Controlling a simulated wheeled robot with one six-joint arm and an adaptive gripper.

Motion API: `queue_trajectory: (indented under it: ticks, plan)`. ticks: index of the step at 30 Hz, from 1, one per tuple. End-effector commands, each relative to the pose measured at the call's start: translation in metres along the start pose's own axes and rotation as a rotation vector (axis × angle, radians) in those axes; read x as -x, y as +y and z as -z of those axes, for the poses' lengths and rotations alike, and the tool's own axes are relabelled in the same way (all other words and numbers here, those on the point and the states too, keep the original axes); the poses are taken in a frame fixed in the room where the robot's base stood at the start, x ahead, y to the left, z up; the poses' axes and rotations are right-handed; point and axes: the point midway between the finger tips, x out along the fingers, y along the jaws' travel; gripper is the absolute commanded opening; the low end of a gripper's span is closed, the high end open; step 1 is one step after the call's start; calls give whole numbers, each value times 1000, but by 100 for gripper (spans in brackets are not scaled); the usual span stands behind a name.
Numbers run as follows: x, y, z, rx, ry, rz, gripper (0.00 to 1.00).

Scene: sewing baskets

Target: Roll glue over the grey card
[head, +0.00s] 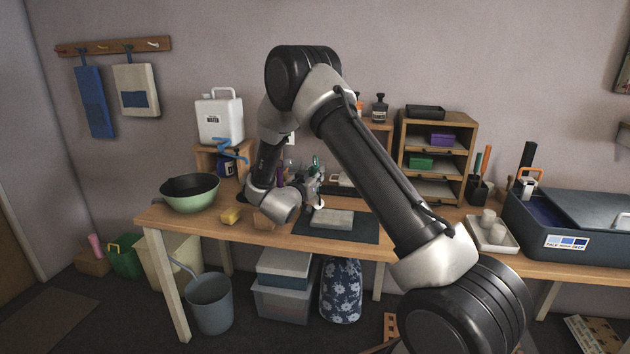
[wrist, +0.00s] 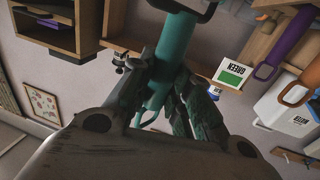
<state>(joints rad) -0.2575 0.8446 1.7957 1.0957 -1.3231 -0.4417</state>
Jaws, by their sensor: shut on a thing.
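The grey card (head: 333,219) lies flat on a dark mat (head: 365,233) on the workbench. My gripper (head: 311,187) is above the bench at the card's back-left side. In the wrist view, my gripper (wrist: 160,112) is shut on a teal handled tool (wrist: 172,58), its fingers on both sides of the handle. The tool's lower end is hidden there. In the head view, a small whitish part shows just below the gripper, near the card's left end; I cannot tell whether it touches the card.
A purple-handled tool (wrist: 289,45) and a GREEN label (wrist: 231,74) are near the gripper. A shelf unit (head: 436,155), a white tray (head: 491,233) and a dark blue tub (head: 560,222) stand right.

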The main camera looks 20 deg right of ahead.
Motion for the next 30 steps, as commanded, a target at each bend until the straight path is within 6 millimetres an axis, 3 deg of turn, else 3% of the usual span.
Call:
queue_trajectory:
  ticks: [8, 18, 30]
  plan:
    - [0, 0, 2, -1, 0, 0, 0]
    - [0, 0, 29, -1, 0, 0, 0]
    - [0, 0, 30, 0, 0, 0, 0]
